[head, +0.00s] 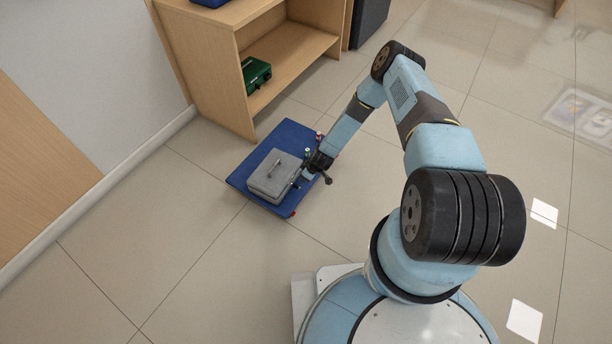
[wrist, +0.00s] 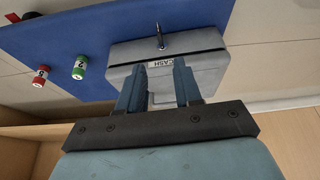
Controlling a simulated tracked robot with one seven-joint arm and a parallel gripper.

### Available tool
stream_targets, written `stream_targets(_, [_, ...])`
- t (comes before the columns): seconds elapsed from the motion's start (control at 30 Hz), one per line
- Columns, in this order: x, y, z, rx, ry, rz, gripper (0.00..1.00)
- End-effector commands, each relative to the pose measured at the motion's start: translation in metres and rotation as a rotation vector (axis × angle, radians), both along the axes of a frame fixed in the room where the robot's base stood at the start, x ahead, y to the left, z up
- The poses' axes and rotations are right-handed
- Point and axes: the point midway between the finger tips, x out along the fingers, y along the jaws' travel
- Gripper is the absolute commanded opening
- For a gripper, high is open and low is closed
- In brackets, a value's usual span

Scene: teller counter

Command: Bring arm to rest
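My arm reaches out and down in the head view, with my gripper (head: 308,173) low beside a grey cash box (head: 275,176). In the wrist view my gripper (wrist: 158,80) has its two fingers apart, with a gap between them. The cash box (wrist: 165,45), with a handle on its lid and a CASH label, lies just beyond the fingertips. I cannot tell whether the fingers touch it. The box sits on a blue platform (head: 240,177), which also fills much of the wrist view (wrist: 50,48).
A red roll (wrist: 40,76) and a green roll (wrist: 80,67) stand on the platform near the box. A wooden shelf unit (head: 205,65) holding a green case (head: 256,73) stands behind, near the wall. Open tiled floor (head: 190,270) lies in front.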

Motion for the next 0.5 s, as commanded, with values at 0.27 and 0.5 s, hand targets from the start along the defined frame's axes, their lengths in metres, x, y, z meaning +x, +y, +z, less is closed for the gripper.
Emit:
stream_targets(0.27, [-0.0031,-0.0039,0.0108,0.0,0.0,0.001,0.34])
stream_targets(0.5, [-0.003,-0.0038,0.0108,0.0,0.0,0.001,0.34])
